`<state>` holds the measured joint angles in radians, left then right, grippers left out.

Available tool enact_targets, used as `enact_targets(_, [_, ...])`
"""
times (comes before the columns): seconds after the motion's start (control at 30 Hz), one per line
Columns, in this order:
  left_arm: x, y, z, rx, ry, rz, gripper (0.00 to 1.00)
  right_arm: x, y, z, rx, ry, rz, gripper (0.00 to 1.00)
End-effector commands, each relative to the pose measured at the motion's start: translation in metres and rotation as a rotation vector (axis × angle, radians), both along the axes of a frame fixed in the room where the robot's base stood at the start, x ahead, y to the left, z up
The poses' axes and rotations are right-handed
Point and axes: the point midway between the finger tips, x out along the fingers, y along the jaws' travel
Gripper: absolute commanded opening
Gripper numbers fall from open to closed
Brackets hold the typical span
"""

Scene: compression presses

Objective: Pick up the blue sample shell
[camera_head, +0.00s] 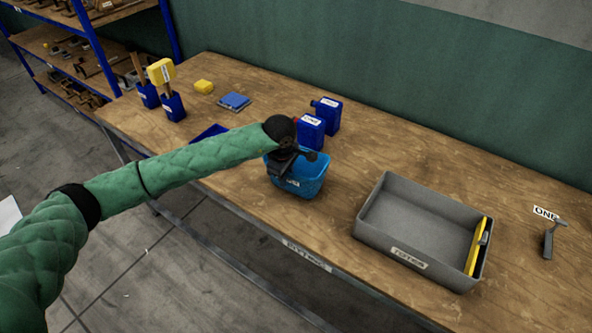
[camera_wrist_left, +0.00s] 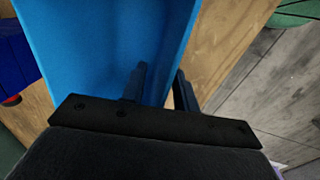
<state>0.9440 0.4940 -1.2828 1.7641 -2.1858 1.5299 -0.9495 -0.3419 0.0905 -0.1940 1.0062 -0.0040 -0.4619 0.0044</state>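The blue sample shell, which I take to be the light blue open-topped box (camera_head: 312,184) with a white label, stands upright on the wooden table. My left gripper (camera_head: 288,162) is at its near left rim, pointing down, and hides part of that rim. In the left wrist view the shell (camera_wrist_left: 95,45) fills the upper left. The two dark fingers of my left gripper (camera_wrist_left: 160,90) stand apart, one over the shell's inside and one outside, with the wall's rim between them. Whether they touch the wall is unclear. My right gripper is not in view.
Dark blue canisters (camera_head: 310,131) stand close behind the shell. A grey tray (camera_head: 377,217) with a yellow item inside lies to the right. Blue holders (camera_head: 173,106), a yellow block (camera_head: 204,86) and a flat blue item (camera_head: 234,101) are at the back left. The far right table is mostly clear.

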Motion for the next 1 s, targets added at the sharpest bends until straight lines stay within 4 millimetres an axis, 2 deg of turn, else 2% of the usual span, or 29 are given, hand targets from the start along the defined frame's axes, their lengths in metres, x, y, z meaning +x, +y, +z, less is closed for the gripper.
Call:
enact_targets(0.33, [0.0001, -0.0002, -0.0049, 0.001, -0.001, 0.0, 0.28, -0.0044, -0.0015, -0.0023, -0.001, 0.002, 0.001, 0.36])
enact_targets(0.47, [0.0002, -0.0001, -0.0047, 0.0, 0.0, 0.0, 0.03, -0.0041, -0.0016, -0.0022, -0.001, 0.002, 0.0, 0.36])
enact_targets(0.5, [0.0002, -0.0001, -0.0047, 0.001, -0.001, 0.0, 0.0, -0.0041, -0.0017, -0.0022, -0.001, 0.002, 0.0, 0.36])
enact_targets(1.0, [0.0011, -0.0001, 0.0009, -0.001, -0.002, 0.0, 0.0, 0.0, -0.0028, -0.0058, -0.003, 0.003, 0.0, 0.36])
